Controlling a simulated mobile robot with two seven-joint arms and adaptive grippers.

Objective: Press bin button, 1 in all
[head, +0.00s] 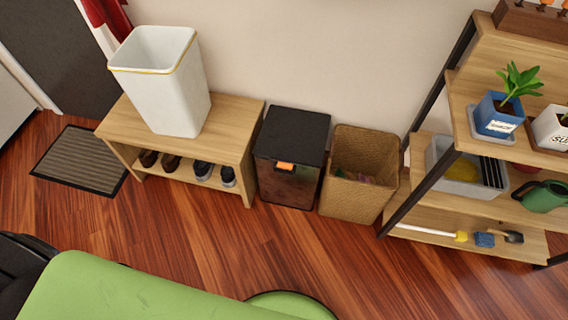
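A dark bin (288,185) with a flat black lid (293,131) stands on the wood floor against the wall, near the middle of the head view. Its lid looks closed. A small orange button (285,166) sits at the top of its front face, just below the lid edge. Neither of my grippers shows in the head view, so nothing of mine is seen touching the bin or the button.
A wooden bench (235,141) left of the bin carries a tall white bin (165,85), with shoes (203,170) below. A woven basket (355,190) stands close on the right, then a plant shelf (480,85). Floor in front (200,225) is clear.

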